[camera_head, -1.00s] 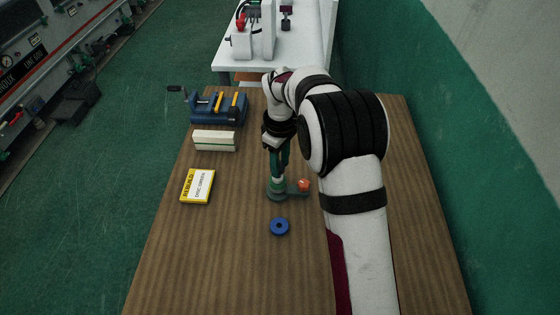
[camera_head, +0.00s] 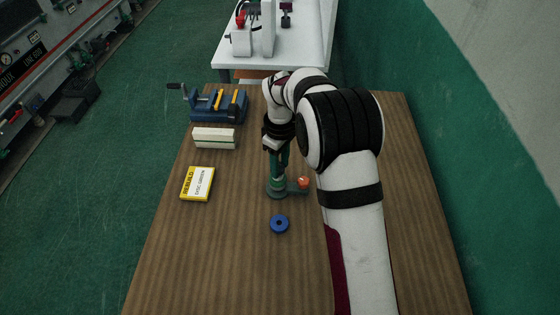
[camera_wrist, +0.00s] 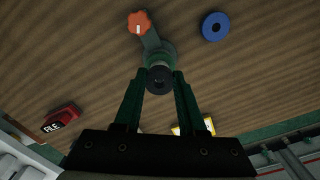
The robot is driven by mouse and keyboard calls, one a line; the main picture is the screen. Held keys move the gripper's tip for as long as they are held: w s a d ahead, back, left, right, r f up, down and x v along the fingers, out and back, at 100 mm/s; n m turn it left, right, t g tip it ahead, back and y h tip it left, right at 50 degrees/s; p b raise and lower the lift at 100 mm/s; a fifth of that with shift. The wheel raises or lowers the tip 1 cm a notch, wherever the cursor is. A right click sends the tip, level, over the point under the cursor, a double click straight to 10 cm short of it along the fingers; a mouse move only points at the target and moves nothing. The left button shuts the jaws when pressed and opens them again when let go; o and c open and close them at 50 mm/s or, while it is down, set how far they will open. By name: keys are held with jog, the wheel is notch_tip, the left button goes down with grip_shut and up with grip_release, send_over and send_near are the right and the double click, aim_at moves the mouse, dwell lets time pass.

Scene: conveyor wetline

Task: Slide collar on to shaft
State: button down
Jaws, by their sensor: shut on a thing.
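My gripper (camera_head: 279,172) points down over a round grey-green base (camera_head: 276,194) on the wooden bench. In the wrist view its two green fingers (camera_wrist: 161,82) are shut on a dark ring-shaped piece, which looks like the collar (camera_wrist: 160,88). The base also shows just beyond it (camera_wrist: 168,50), with a side arm ending in an orange knob (camera_wrist: 139,22); the knob is in the head view too (camera_head: 303,182). The shaft is mostly hidden by the fingers and the ring. I cannot tell whether it passes through the ring. A blue ring (camera_head: 279,224) lies flat on the bench, apart from the gripper.
A yellow and white box (camera_head: 197,184), a pale block (camera_head: 214,138) and a blue vise (camera_head: 218,105) stand along the bench's left side. My arm covers much of the right side. The bench (camera_head: 225,260) is clear at the front left.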

jog(key=shift+f, duration=0.6)
jog(key=shift+c, duration=2)
grip_release()
jog(key=shift+r, duration=0.1)
notch_tip(320, 180, up, 16)
jog(key=shift+f, duration=0.2)
